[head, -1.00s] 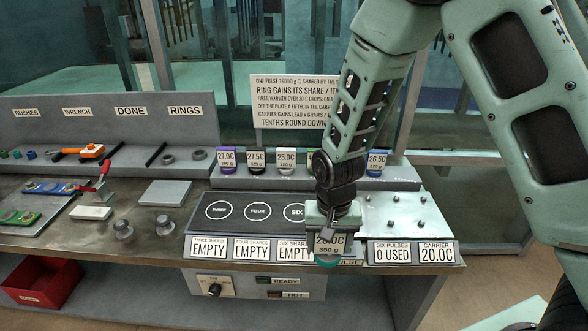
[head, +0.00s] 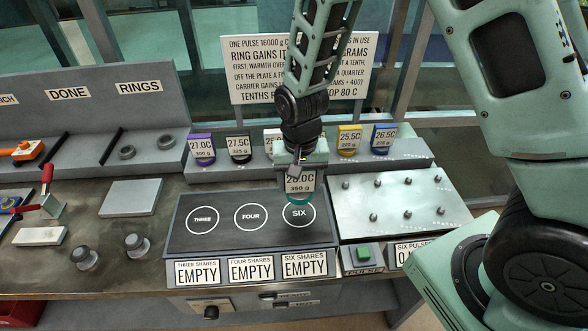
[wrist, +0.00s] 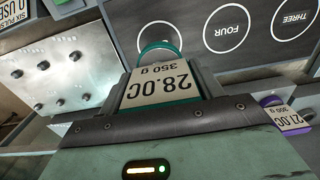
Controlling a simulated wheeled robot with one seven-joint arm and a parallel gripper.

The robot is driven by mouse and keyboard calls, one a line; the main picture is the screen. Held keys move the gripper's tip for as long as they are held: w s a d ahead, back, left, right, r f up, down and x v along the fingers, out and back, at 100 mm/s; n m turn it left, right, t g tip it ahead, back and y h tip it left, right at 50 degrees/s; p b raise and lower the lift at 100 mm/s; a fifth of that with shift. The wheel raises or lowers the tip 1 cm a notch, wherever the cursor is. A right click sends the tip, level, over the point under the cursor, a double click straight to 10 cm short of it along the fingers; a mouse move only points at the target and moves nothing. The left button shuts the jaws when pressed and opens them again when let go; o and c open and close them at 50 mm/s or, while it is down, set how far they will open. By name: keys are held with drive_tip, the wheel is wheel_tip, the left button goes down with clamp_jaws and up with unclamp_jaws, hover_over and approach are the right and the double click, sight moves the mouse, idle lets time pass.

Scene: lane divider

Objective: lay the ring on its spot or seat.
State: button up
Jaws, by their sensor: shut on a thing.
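My gripper (head: 300,172) is shut on a teal ring (head: 299,196) with a tag reading 28.0C, 350 g. It holds the ring in front of the SIX circle, partly covering that circle's upper edge in the head view. In the wrist view the ring (wrist: 160,48) shows beyond the tag, beside the FOUR circle (wrist: 231,27). The dark plate (head: 180,240) has three white circles marked THREE (head: 202,219), FOUR (head: 251,217) and SIX (head: 299,213). The signs below each read EMPTY. Whether the ring touches the plate is hard to tell.
Tagged rings stand on the back ledge: purple (head: 202,148), black (head: 239,147), yellow (head: 348,140) and blue (head: 383,140). A studded metal plate (head: 400,190) lies to the right, with a green PULSE button (head: 364,252) before it. Two knobbed weights (head: 136,245) stand left of the dark plate.

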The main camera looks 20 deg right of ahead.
sight(300, 192)
drive_tip(key=shift+s, duration=0.15)
drive_tip(key=shift+f, duration=0.1)
drive_tip(key=shift+f+b, duration=2.1)
drive_tip(key=shift+f, duration=0.8)
drive_tip(key=shift+f+b, duration=0.35)
drive_tip(key=shift+f, duration=0.15)
drive_tip(key=o, duration=1.3)
drive_tip(key=shift+s, duration=0.1)
drive_tip(key=shift+r, duration=0.1)
wheel_tip(300, 192, up, 17)
drive_tip(key=shift+r+b, duration=0.15)
drive_tip(key=shift+b, duration=0.7)
